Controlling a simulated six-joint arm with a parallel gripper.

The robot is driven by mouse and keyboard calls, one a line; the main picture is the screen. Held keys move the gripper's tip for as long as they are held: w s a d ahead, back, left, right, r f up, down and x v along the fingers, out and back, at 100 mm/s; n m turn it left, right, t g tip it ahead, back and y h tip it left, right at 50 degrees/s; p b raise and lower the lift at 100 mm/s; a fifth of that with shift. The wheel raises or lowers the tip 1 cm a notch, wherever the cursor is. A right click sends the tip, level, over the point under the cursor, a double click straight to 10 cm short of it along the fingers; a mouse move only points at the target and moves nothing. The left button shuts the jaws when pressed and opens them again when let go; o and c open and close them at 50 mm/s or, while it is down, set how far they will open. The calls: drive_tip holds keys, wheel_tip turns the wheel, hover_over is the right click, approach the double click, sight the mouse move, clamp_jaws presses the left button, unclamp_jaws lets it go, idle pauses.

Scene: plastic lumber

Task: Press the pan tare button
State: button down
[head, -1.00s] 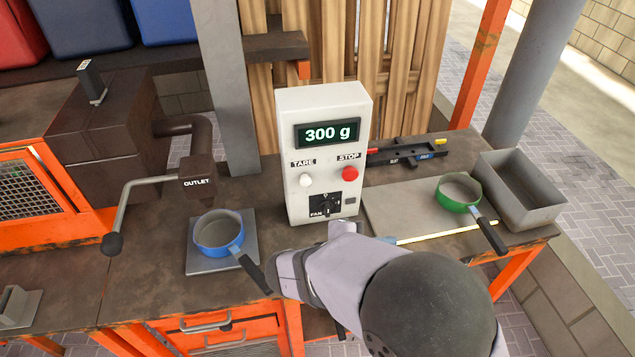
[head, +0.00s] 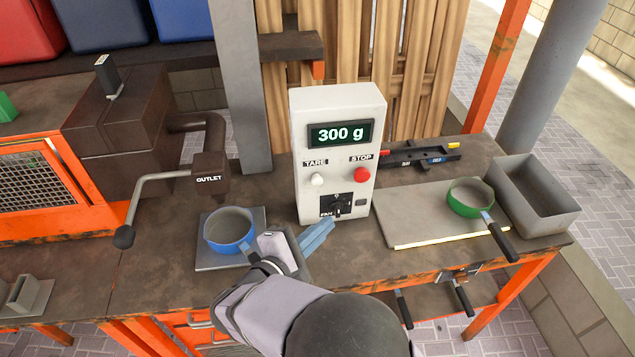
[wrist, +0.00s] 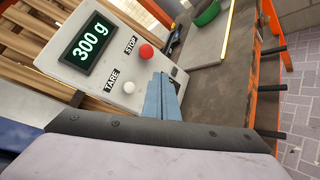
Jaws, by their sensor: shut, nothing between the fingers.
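The white control box (head: 338,110) stands on the bench with its display reading 300 g. Its white TARE button (head: 317,180) is on the left of the face, and it also shows in the wrist view (wrist: 102,87). The red STOP button (head: 362,174) is to its right. My gripper (head: 327,226) is shut and empty. Its blue fingers are in front of the lower part of the box, below both buttons and apart from the TARE button. A blue pan (head: 229,232) sits on the square plate (head: 212,263) under the outlet, partly hidden by my arm.
A green pan (head: 470,199) on a grey plate (head: 410,225) and a grey bin (head: 540,215) are at right.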

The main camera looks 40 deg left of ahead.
sight(317, 180)
drive_tip(key=w+a, duration=0.6)
drive_tip(key=shift+w+b, duration=0.15)
drive_tip(key=shift+b, duration=0.15)
idle(0.3)
drive_tip(key=shift+w+a+f, duration=0.1)
drive_tip(key=shift+a, duration=0.1)
idle(1.8)
drive_tip(key=shift+w+a+b, duration=0.2)
drive_tip(key=shift+b, duration=0.25)
drive_tip(key=shift+w+a, duration=0.35)
idle(0.9)
drive_tip(key=shift+s+d+b, duration=0.1)
drive_tip(key=shift+b, duration=0.2)
drive_tip(key=shift+s+d+b, duration=0.3)
drive_tip(key=shift+s+d, duration=0.25)
drive_tip(key=shift+s+d, duration=0.1)
